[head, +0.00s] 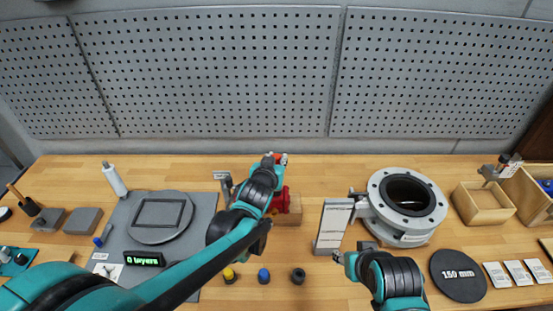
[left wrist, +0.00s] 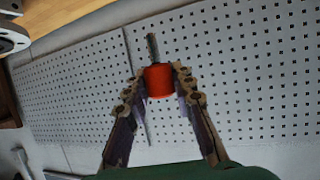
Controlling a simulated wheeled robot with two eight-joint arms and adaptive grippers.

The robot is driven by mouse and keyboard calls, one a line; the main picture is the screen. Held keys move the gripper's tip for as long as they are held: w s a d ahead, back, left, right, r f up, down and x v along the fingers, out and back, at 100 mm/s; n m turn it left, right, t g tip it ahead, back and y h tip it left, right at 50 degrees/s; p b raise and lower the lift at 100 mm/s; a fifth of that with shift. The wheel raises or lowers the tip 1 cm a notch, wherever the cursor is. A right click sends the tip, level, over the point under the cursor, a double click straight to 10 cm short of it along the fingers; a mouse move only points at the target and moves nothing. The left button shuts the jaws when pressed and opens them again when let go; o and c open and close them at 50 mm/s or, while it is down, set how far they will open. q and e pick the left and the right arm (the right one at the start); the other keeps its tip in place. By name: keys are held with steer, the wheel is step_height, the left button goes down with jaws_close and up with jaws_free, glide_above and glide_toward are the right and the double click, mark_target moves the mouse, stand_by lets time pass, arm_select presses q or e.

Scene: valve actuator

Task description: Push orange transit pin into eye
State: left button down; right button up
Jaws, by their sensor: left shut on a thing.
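The orange transit pin has an orange head (left wrist: 159,80) and a grey metal shank (left wrist: 152,48) in the left wrist view. My left gripper (left wrist: 160,76) is shut on the orange head, with the shank pointing away from the fingers. In the head view my left gripper (head: 274,157) is above the back of the bench, with a bit of orange (head: 283,159) at its tip. The eye cannot be made out in either view. My right gripper (head: 352,258) is low near the front of the bench, left of its arm, and its fingers are too small to judge.
A red part on a wooden block (head: 294,212) is partly hidden behind my left arm. A grey flanged valve body (head: 434,222) stands to the right, beside an upright white plate (head: 333,228). A perforated panel (head: 210,80) rises behind the bench. Small coloured knobs (head: 264,275) stand in front.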

arm_select(q)
steer(key=shift+f+b, duration=2.3)
steer(key=shift+f, duration=0.55)
steer(key=shift+f+b, duration=1.95)
steer(key=shift+f, duration=0.2)
steer(key=c, duration=1.2)
jaws_free()
steer(key=v, duration=1.2)
steer(key=shift+a+r, duration=0.1)
steer(key=s+a+f+n+g+y, duration=0.1)
steer(key=s+a+f+g, duration=0.2)
steer(key=s+a+f, duration=0.2)
steer(key=s+a+f+n+g+y+b, duration=0.1)
steer(key=s+a+f+g, duration=0.2)
steer(key=s+a, duration=0.7)
step_height(320, 180, down, 2)
steer(key=shift+s+a+f+y, duration=0.15)
steer(key=shift+s+y, duration=0.25)
steer(key=shift+s, duration=0.8)
